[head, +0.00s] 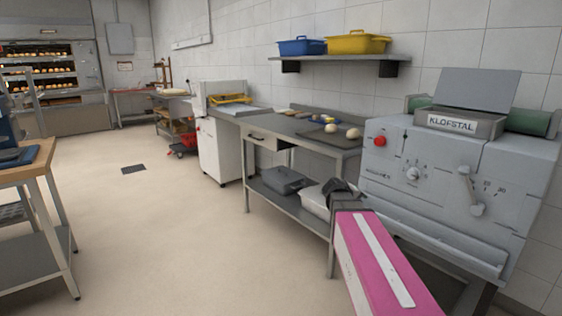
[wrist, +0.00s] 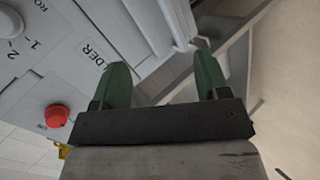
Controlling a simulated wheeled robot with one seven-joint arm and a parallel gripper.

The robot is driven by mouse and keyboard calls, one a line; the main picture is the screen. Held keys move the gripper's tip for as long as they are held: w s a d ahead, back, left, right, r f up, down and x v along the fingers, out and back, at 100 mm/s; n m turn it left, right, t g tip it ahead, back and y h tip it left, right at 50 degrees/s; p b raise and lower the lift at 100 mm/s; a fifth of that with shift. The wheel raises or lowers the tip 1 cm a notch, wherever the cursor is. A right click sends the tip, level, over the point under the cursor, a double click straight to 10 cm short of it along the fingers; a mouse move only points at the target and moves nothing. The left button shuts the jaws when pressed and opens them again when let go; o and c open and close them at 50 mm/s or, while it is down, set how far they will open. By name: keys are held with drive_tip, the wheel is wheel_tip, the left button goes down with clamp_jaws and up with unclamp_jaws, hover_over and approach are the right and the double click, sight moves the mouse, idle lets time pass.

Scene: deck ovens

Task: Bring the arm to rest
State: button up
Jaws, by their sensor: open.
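My gripper (wrist: 160,84) shows in the wrist view with two green fingers spread apart and nothing between them. Beyond the fingers are the grey front of a machine and a metal frame. In the head view my pink arm link reaches up from the bottom right, with the dark end of my arm (head: 339,190) in front of the steel table; the fingers are not clear there.
The grey KLOFSTAL machine (head: 455,180) stands close at the right, with a red button (wrist: 57,116) and levers. The steel table (head: 300,134) holds a tray with dough pieces. A wall shelf (head: 345,58) carries two bins.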

drive_tip(key=s+a+f+m+g+y, duration=0.2)
drive_tip(key=s+a+f, duration=0.4)
drive_tip(key=s+f, duration=0.3)
drive_tip(key=s+a+f+m+g+y, duration=0.2)
drive_tip(key=s+a+f+g+y, duration=0.2)
drive_tip(key=s+f, duration=0.6)
drive_tip(key=a+f+y, duration=0.1)
drive_tip(key=a+y, duration=0.1)
drive_tip(key=y, duration=0.1)
drive_tip(key=shift+s+a, duration=0.15)
drive_tip(key=shift+a, duration=0.1)
